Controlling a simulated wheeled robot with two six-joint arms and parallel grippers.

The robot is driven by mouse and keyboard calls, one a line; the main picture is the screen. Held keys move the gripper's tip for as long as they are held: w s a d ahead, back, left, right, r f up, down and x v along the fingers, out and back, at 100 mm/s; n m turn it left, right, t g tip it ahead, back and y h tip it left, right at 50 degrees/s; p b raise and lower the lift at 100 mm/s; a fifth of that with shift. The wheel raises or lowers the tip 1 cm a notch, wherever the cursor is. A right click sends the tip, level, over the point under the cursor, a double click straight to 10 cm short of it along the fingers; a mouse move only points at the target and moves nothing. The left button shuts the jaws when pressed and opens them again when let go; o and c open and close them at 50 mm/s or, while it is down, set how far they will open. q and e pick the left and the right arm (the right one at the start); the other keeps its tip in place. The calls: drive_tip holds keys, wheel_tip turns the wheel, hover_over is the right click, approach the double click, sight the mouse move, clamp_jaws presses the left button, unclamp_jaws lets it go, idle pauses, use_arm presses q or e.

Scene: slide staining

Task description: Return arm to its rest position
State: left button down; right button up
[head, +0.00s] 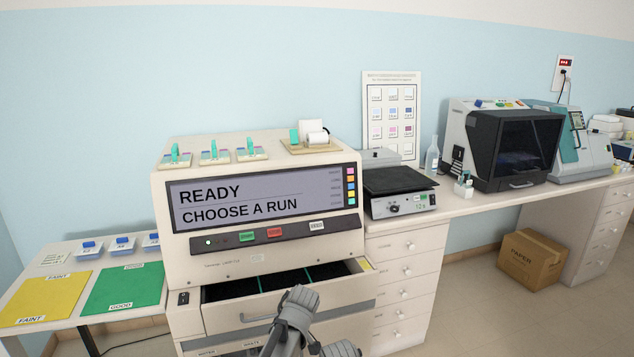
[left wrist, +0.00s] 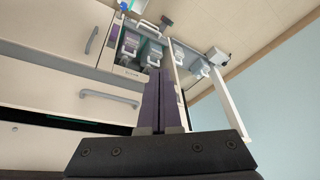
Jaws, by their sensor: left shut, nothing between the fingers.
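My left gripper (left wrist: 160,75) shows in the left wrist view, its two dark fingers together and nothing held between them. Beyond the fingertips are pale panels with grey handles and a compartment with small handled containers. In the head view, grey links of my arm rise from the bottom centre, in front of the open drawer (head: 358,268) of the staining machine (head: 262,262); fingertips cannot be made out there. The machine's screen (head: 265,200) reads "READY CHOOSE A RUN". My right gripper is not in view.
A side table at the left bears a yellow mat (head: 45,298) and a green mat (head: 123,288). The counter at the right holds a black-topped heater (head: 398,181) and a dark-windowed device (head: 515,150). A cardboard box (head: 533,259) stands on the floor.

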use_arm(q)
drive_tip(key=s+d+r+m+g+h+p, duration=0.1)
drive_tip(key=s+d+m, duration=0.1)
drive_tip(key=s+m, duration=0.5)
drive_tip(key=s+d+r+m+g+h+p, duration=0.1)
drive_tip(key=s+d+m+p, duration=0.1)
drive_tip(key=s+m, duration=0.5)
drive_tip(key=s, duration=0.5)
drive_tip(key=shift+s+d+r+m+h, duration=0.25)
drive_tip(key=shift+d+r+m+h, duration=0.05)
drive_tip(key=shift+r, duration=0.05)
